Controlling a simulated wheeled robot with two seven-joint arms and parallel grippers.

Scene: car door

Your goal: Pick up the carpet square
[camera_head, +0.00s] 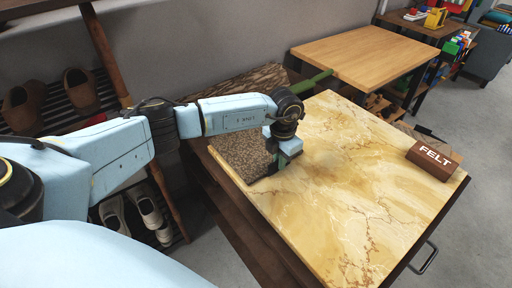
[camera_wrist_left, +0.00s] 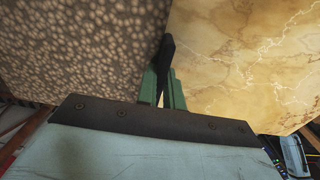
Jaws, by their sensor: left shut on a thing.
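The carpet square (camera_head: 240,152) is brown and mottled. In the head view it is at the left edge of the yellow marble-patterned table top (camera_head: 350,190). My left gripper (camera_head: 276,170) points down at its right edge and is shut on it. In the left wrist view the carpet square (camera_wrist_left: 75,50) fills the upper left, and the gripper's dark fingertip (camera_wrist_left: 166,55) is at its right edge. I cannot tell whether it is lifted off the table. My right gripper is not in view.
A brown block labelled FELT (camera_head: 434,160) stands at the table's right. A wooden table (camera_head: 365,55) stands behind, with a green bar (camera_head: 314,80) near its front corner. A shoe rack (camera_head: 75,115) is at the left. The middle of the marble top is clear.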

